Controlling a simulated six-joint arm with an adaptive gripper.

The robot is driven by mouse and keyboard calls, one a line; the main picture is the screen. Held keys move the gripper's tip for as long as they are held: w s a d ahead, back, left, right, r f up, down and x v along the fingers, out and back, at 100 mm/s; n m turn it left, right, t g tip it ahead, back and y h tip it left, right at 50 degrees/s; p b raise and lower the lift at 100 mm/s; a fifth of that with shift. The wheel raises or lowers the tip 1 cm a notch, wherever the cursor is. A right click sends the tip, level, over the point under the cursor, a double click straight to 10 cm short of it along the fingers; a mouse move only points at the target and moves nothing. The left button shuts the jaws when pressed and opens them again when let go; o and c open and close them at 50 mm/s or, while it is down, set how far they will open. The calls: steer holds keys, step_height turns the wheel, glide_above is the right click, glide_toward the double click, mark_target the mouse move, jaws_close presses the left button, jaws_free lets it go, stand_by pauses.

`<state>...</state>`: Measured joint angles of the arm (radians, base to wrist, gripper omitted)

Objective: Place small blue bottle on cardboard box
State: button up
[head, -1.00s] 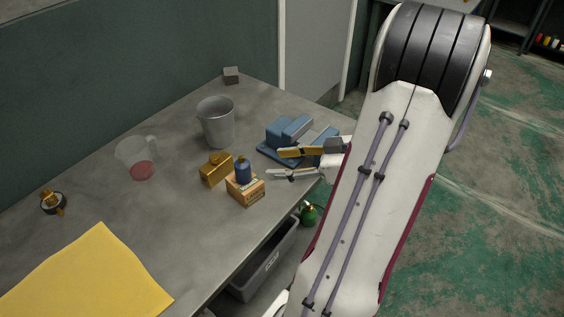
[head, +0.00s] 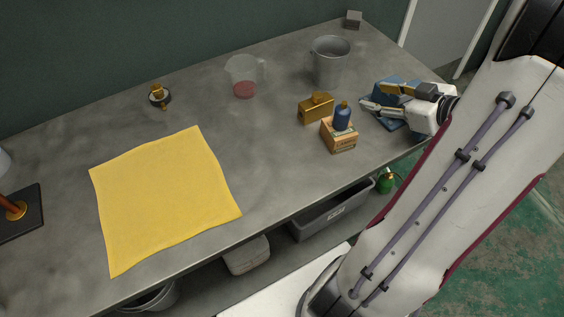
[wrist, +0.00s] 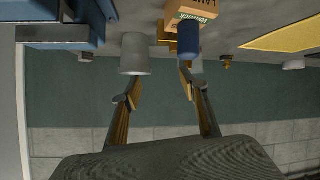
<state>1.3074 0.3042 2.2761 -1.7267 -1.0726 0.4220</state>
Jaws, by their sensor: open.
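The small blue bottle (head: 342,117) stands upright on top of the small cardboard box (head: 339,137), near the front edge of the table. In the wrist view, which is upside down, the bottle (wrist: 189,40) rests against the printed box (wrist: 192,12). My gripper (head: 372,94) is open, to the right of the bottle and a little behind it in the head view. Its two fingers (wrist: 160,88) show apart in the wrist view with nothing between them. The bottle is clear of both fingers.
A brass-coloured block (head: 316,108) sits just left of the box. A grey metal cup (head: 329,66) and a clear jug with red liquid (head: 243,80) stand behind. A blue device (head: 389,120) lies under my gripper. A yellow cloth (head: 165,195) covers the left; the table between is clear.

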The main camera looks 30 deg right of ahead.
steer(key=w+r+m+h, duration=0.1)
steer(key=w+r+h, duration=0.4)
steer(key=w+r, duration=0.25)
steer(key=s+a+r+m+g+h, duration=0.2)
steer(key=a+r+m+h, duration=0.1)
steer(key=a+r, duration=0.35)
steer(key=s+a+f+g+y, duration=0.2)
steer(key=s+a, duration=0.6)
steer(key=a, duration=0.5)
steer(key=s+a+f+g+y, duration=0.2)
steer(key=s+a, duration=0.6)
steer(key=a, duration=0.5)
steer(key=f+y, duration=0.1)
steer(key=y, duration=0.1)
steer(key=shift+a+f+g+y, duration=0.2)
steer(key=shift+f+g+y, duration=0.1)
steer(key=shift+y, duration=0.1)
